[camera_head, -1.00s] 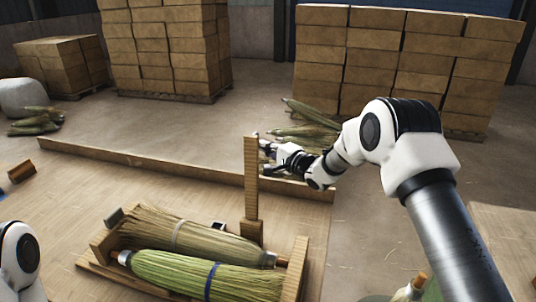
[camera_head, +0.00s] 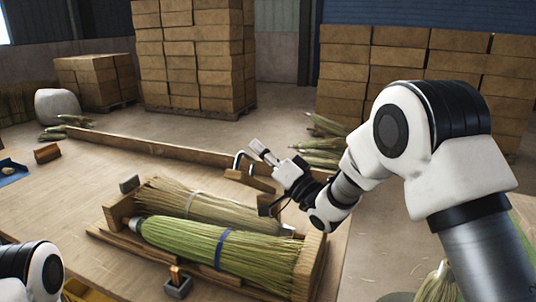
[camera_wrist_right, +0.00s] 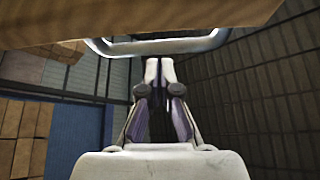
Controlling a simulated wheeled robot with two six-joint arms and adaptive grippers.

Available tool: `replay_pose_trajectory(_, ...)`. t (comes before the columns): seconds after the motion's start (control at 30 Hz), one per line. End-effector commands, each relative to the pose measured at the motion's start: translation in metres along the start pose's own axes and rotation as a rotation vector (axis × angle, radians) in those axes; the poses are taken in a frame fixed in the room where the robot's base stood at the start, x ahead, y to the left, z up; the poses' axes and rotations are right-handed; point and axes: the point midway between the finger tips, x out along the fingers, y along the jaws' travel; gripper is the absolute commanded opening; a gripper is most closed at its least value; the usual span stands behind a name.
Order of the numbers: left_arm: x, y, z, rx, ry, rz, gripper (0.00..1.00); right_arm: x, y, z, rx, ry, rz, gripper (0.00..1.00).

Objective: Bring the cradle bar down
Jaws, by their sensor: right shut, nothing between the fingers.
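The cradle bar (camera_head: 250,181) is a wooden bar with a bent metal handle (camera_head: 238,160), at the far right of the broom cradle (camera_head: 312,262). It looks tipped over rather than upright; its exact angle is hard to tell. In the right wrist view the wooden bar (camera_wrist_right: 140,18) crosses the top with the handle (camera_wrist_right: 160,47) under it. My right gripper (camera_head: 258,148) is shut and empty beside the handle; its fingertips (camera_wrist_right: 160,66) show just below it. A green broom (camera_head: 215,248) and a tan broom (camera_head: 200,207) lie in the cradle. My left gripper is out of view.
A small grey block with a wooden peg (camera_head: 177,284) stands before the cradle. A wooden ledge (camera_head: 170,147) edges the table behind. A wooden block (camera_head: 47,153) lies at left. The table's left middle is clear. Stacked boxes (camera_head: 195,60) stand beyond.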

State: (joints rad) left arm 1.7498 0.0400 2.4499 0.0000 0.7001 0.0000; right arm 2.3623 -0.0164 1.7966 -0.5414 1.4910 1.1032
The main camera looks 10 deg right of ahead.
Motion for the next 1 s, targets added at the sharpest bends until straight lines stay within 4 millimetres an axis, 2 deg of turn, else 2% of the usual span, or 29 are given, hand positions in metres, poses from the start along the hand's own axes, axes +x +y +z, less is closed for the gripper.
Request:
replay_pose_trajectory(0.03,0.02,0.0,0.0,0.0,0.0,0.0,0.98,-0.009,0.005,0.015,-0.033,-0.001,-0.02,0.0)
replay_pose_trajectory(0.33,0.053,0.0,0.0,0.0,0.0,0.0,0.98,-0.028,-0.002,0.048,-0.174,-0.001,-0.104,0.0)
replay_pose_trajectory(0.6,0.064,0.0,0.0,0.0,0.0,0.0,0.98,-0.035,-0.001,0.06,-0.171,-0.001,-0.101,0.0)
replay_pose_trajectory(1.0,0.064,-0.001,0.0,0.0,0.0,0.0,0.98,-0.036,-0.002,0.061,-0.17,-0.001,-0.101,0.0)
